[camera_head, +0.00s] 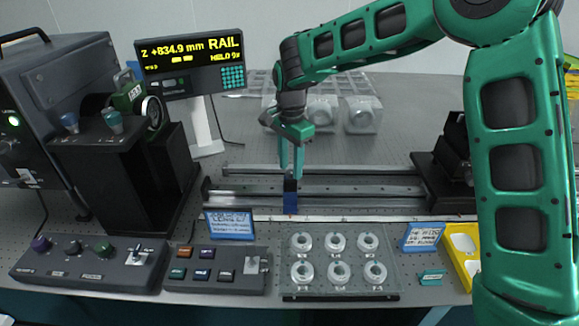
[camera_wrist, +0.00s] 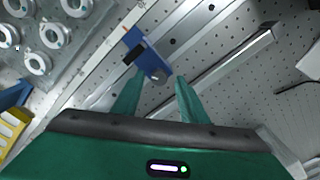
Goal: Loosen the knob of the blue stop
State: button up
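The blue stop (camera_head: 290,202) sits on the rail (camera_head: 340,188) in the middle of the table, with a dark part on top. In the wrist view the blue stop (camera_wrist: 147,52) lies just beyond my fingertips, with a black block on one side and a small pale piece at its near end. I cannot tell for sure which part is its knob. My gripper (camera_head: 291,172) points down directly above the stop. In the wrist view my gripper (camera_wrist: 159,78) has its fingers apart with nothing held between them. Contact with the stop cannot be made out.
A rail readout (camera_head: 190,62) showing Z +834.9 mm stands at the back left. A dark carriage (camera_head: 440,165) is at the rail's right. In front are a button box (camera_head: 215,283), a clear plate of white rings (camera_head: 340,284) and a yellow tray (camera_head: 462,262).

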aim_at(291, 170)
notch_tip(291, 170, up, 10)
dwell(0.4)
jog(key=shift+w, duration=0.1)
